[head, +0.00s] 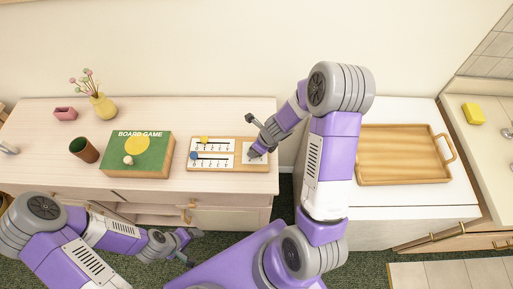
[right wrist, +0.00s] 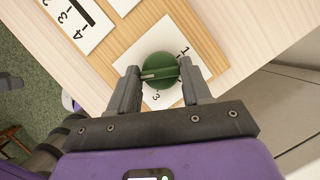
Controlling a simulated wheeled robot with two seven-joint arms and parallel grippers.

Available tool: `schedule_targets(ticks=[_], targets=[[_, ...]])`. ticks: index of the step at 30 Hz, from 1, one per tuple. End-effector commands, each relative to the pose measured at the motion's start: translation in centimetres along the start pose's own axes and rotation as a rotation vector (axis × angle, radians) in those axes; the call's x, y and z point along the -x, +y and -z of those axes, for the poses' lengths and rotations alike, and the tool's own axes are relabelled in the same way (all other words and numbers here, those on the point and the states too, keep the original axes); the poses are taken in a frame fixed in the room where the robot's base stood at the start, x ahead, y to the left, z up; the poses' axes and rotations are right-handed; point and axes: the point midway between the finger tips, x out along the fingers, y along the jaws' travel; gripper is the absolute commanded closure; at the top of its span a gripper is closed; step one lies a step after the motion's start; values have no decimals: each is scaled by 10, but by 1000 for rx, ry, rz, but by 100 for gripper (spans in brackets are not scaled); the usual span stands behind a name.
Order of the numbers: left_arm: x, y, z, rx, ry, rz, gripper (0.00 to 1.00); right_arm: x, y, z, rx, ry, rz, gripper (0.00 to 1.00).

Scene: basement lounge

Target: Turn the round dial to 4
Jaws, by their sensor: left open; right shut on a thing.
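A wooden board (head: 238,142) with white scale plates lies on the left cabinet top, near its right end. The round dial (right wrist: 160,85) is a green knob on a white numbered plate, with 1 and 3 readable in the right wrist view. A pale line runs across the knob; I cannot tell which number it marks. My right gripper (head: 256,152) is shut on the dial, one finger on each side, and mostly hides it in the head view. My left gripper (head: 188,247) is open and empty, low in front of the cabinet.
Left of the dial, the board carries a yellow slider (head: 204,140) and a blue slider (head: 194,156). A green board game box (head: 150,165), brown cup (head: 84,150) and yellow vase (head: 103,106) stand further left. A wooden tray (head: 400,180) lies on the white top at right.

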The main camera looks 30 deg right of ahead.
Motion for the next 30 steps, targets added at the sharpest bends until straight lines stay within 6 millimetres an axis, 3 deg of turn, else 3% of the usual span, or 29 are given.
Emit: schedule_targets(ticks=[15,16,21,30], targets=[[-1,0,0,0,0,0,24,0,0,-1,-20,-1,7,82],[-1,0,0,0,0,0,24,0,0,-1,-20,-1,7,50],[-1,0,0,0,0,0,24,0,0,-1,-19,-1,7,26],[0,0,0,0,0,0,24,2,0,-1,-18,-1,8,26]])
